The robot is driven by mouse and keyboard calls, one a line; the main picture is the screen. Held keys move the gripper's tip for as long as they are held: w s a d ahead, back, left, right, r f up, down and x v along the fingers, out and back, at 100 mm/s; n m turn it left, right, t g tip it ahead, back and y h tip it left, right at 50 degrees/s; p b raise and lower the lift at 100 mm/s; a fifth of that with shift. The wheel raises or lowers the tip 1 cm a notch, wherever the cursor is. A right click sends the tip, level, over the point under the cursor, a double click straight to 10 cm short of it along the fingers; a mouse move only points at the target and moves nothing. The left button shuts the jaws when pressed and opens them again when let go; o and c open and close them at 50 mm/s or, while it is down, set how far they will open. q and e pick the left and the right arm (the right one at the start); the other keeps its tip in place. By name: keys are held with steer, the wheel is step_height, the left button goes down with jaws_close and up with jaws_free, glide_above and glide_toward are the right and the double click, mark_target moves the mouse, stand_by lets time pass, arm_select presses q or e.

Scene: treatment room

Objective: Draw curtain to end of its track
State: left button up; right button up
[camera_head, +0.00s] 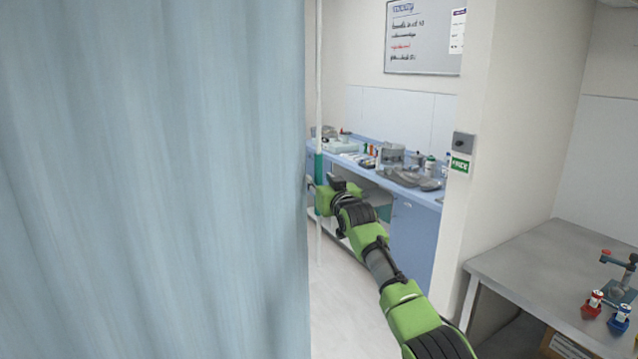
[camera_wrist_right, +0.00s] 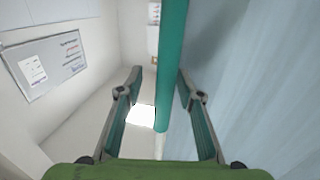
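The blue-grey curtain (camera_head: 150,180) hangs across the left half of the head view. A thin white pole with a teal grip section (camera_head: 319,165) hangs upright beside the curtain's right edge. My right gripper (camera_head: 317,190) is at the lower part of that grip. In the right wrist view the teal grip (camera_wrist_right: 171,65) runs between the two fingers, with visible gaps on both sides, so the fingers look open around it and not closed on it. The curtain (camera_wrist_right: 260,80) fills the right of that view. The curtain track is out of view. My left gripper is not in view.
A blue counter (camera_head: 415,192) with several supplies stands against the back wall. A wall corner juts out at right. A grey metal table (camera_head: 540,260) with small red and blue items stands at lower right. Pale floor shows between curtain and counter.

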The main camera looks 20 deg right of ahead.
steer(key=shift+f, duration=0.15)
steer(key=shift+a, duration=0.1)
steer(key=shift+s+a, duration=0.1)
steer(key=shift+s, duration=0.3)
steer(key=s, duration=1.1)
stand_by(0.3)
